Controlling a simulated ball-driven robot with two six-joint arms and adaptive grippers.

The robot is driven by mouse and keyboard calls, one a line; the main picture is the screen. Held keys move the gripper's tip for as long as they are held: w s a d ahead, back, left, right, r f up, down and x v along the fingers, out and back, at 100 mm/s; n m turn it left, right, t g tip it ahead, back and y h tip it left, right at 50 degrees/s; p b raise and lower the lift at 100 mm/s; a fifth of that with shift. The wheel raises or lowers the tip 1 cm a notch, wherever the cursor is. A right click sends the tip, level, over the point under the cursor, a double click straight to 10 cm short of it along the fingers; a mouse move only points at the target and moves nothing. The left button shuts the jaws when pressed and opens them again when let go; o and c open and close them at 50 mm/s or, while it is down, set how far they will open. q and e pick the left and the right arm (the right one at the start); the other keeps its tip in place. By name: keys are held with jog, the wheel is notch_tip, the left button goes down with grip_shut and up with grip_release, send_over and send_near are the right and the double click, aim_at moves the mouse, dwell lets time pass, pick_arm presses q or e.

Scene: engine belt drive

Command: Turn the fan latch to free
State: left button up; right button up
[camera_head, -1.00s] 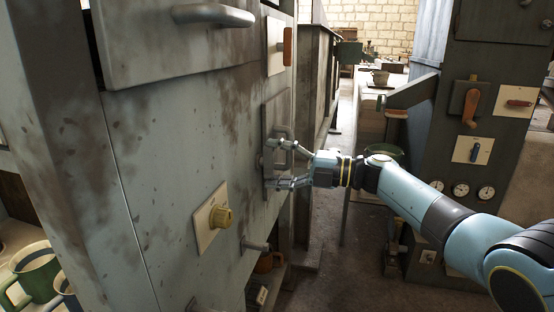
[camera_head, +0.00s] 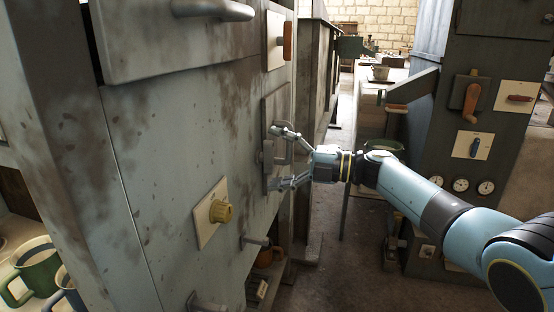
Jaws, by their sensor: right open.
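A grey latch plate (camera_head: 269,105) is mounted on the side of the weathered grey cabinet. A grey latch handle (camera_head: 268,153) stands out from it; I take this to be the fan latch. My right gripper (camera_head: 273,158) is open in front of the plate, one finger above the handle and one below it. The fingers partly cover the handle, and I cannot tell whether they touch it. My left gripper is not in view.
On the cabinet are an orange-handled switch (camera_head: 288,41) above the latch, a yellow knob (camera_head: 220,211) at lower left and a grey peg (camera_head: 255,242) below. A panel with gauges (camera_head: 461,185) stands at right. Open floor (camera_head: 350,260) lies between.

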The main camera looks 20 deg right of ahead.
jog(key=shift+d, duration=0.1)
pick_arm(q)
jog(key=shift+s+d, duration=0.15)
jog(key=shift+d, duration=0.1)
pick_arm(e)
jog(key=v, duration=1.2)
jog(key=s+f+m+t+h+p, duration=0.15)
jog(key=s+f+m+h, duration=0.45)
jog(key=s+f+m, duration=0.75)
jog(key=s+f+m+t+h+p, duration=0.1)
jog(key=s+f+m+h+p, duration=0.3)
jog(key=s+f, duration=1)
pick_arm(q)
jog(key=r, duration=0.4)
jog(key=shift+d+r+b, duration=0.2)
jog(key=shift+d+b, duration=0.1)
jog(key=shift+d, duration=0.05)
pick_arm(e)
jog(key=s+f+m+g+h, duration=0.2)
jog(key=s+f, duration=0.4)
jog(key=s, duration=0.4)
jog(key=s+f+m+g+h, duration=0.2)
jog(key=s+f+m+g, duration=0.3)
jog(key=s, duration=0.6)
jog(key=s+d+f+m+g+h, duration=0.1)
jog(key=s+f+m+g, duration=0.3)
jog(key=s+f, duration=0.4)
jog(key=shift+s+f+g+h, duration=0.25)
jog(key=shift+s+g+h, duration=0.3)
jog(key=shift+s, duration=0.65)
